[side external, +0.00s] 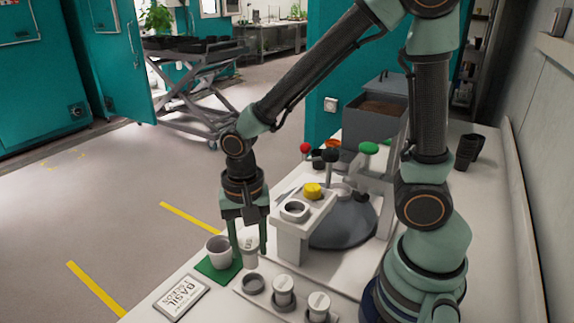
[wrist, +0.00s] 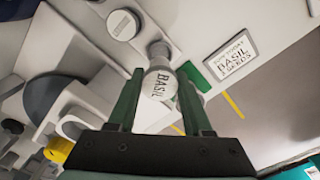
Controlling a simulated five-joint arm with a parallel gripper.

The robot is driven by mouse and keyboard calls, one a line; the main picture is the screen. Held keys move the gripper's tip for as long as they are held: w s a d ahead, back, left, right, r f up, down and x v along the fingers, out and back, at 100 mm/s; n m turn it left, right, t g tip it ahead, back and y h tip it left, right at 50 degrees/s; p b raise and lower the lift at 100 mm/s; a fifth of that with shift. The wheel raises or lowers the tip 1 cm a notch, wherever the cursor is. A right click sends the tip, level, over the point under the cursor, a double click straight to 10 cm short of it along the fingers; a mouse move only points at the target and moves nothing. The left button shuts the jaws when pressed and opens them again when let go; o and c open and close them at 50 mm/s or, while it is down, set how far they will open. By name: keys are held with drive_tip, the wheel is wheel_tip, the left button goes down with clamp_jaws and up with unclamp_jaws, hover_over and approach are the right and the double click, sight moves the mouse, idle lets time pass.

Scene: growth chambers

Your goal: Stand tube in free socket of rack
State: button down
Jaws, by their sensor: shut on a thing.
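My gripper (side external: 250,256) points down with its two green fingers on either side of a white tube (side external: 249,244) marked BASIL, shut on it. In the wrist view the tube (wrist: 160,84) sits between the fingers, its lettered end facing the camera. The pale rack (side external: 244,292) lies just in front of the tube. Its left socket (side external: 254,284) looks empty; two white-capped tubes (side external: 283,284) (side external: 319,301) stand in the others. The held tube is behind the empty socket, apart from the standing tubes. Its lower end is hard to make out.
A white cup (side external: 218,247) stands on a green mat (side external: 222,277), close left of my gripper. A BASIL seeds card (side external: 181,297) lies at the front left. A grey-white device with a yellow knob (side external: 312,190) stands close on the right.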

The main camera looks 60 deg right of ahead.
sight(251, 265)
drive_tip(key=shift+f, duration=2.2)
drive_tip(key=shift+f, duration=0.95)
drive_tip(key=shift+c, duration=1.2)
unclamp_jaws()
drive_tip(key=shift+r, duration=0.15)
drive_tip(key=shift+r, duration=4.15)
